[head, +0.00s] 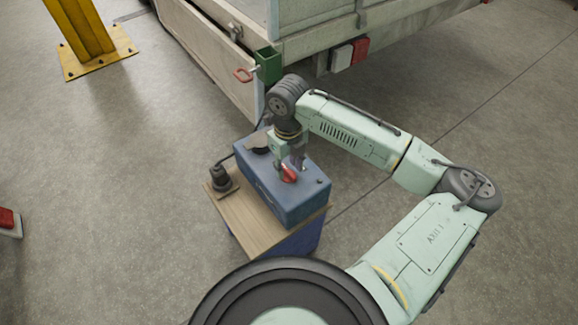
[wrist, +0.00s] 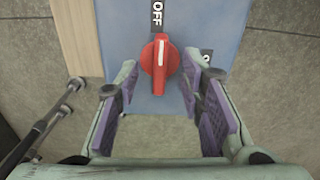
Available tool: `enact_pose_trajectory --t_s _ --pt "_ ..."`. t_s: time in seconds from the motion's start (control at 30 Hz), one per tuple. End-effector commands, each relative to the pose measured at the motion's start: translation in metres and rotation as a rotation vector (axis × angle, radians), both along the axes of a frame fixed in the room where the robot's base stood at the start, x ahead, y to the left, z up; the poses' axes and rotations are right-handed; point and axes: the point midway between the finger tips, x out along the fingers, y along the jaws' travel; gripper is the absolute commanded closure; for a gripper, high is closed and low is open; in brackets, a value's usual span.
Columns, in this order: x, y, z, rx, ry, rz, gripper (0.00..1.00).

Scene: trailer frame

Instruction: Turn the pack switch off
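The pack switch is a red rotary knob (wrist: 160,62) with a white line, on top of the blue box (head: 255,180). A second label (wrist: 206,56) at the right is partly hidden by a finger. My gripper (wrist: 159,72) is open, with purple finger pads on either side of the knob and visible gaps to it. In the head view the red knob (head: 289,173) shows just beside the fingers of my gripper (head: 289,160), which points down over the box.
The box sits on a wooden-topped stand (head: 245,222). A dark plug-like fitting (head: 222,178) with a cable is at its left. The trailer (head: 225,60) with a green bracket (head: 268,66) and red hook stands close behind.

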Motion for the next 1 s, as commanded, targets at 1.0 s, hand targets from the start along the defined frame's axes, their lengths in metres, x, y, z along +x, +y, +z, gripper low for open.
enact_pose_trajectory --t_s 1.0 --pt "0.000 0.000 0.047 0.001 -0.001 0.000 0.65"
